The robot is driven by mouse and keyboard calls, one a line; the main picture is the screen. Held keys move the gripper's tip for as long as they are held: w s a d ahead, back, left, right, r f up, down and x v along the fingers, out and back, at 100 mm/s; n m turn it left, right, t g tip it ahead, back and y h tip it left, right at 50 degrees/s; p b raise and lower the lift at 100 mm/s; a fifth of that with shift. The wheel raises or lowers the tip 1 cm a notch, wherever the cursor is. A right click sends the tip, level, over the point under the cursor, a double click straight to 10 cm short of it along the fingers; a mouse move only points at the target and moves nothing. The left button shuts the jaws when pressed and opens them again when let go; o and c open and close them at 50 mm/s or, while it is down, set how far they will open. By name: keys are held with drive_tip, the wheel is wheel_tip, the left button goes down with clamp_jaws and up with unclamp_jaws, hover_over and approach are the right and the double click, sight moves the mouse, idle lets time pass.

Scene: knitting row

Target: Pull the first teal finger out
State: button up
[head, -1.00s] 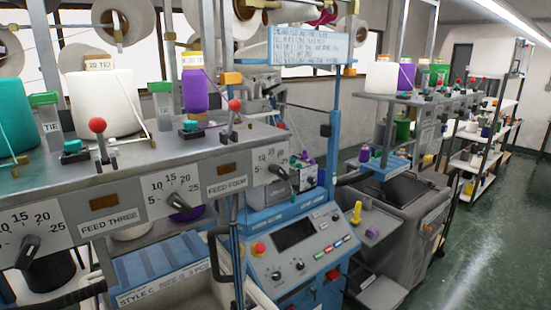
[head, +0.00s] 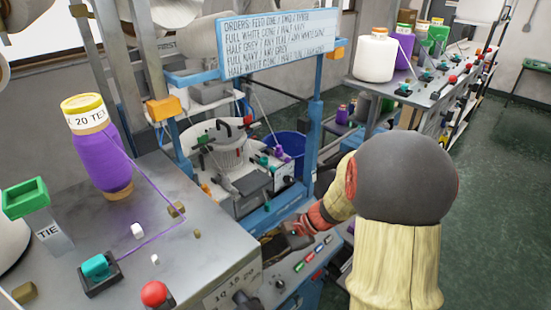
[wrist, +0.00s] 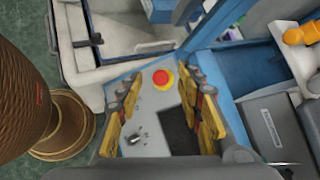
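A teal block (head: 97,267) sits in a dark base on the grey feed unit at the left of the head view. A small teal-green piece (head: 263,160) stands by the white knitting cylinder (head: 230,155); I cannot tell which teal piece is the first finger. My gripper (head: 293,234) is low over the blue machine's control panel, apart from both, with its tips partly hidden. In the wrist view my gripper (wrist: 164,120) is open and empty, with yellow pads on both sides, above the panel.
A red stop button (wrist: 163,79) and a knob lie below my gripper. A purple yarn cone (head: 100,150), a red-topped lever (head: 154,293) and a green TIE post (head: 25,197) stand on the feed unit. Blue uprights frame the cylinder. Green floor is open at right.

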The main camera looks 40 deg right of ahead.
drive_tip(key=w+d+r+m+t+h+p, duration=0.1)
drive_tip(key=w+d+r+m+t+p, duration=0.1)
drive_tip(key=w+d+m+t, duration=0.7)
drive_tip(key=m+t+h+p, duration=0.1)
drive_tip(key=m+t+h, duration=0.35)
drive_tip(key=m, duration=0.45)
approach(275, 171)
drive_tip(key=w, duration=0.2)
drive_tip(key=shift+g, duration=0.35)
drive_tip(key=w, duration=0.2)
drive_tip(key=w+a, duration=0.1)
drive_tip(key=w, duration=0.2)
drive_tip(key=w+p, duration=0.1)
drive_tip(key=w, duration=0.1)
drive_tip(key=shift+w+a+r, duration=0.2)
drive_tip(key=shift+r, duration=0.2)
drive_tip(key=shift+c, duration=0.4)
clamp_jaws()
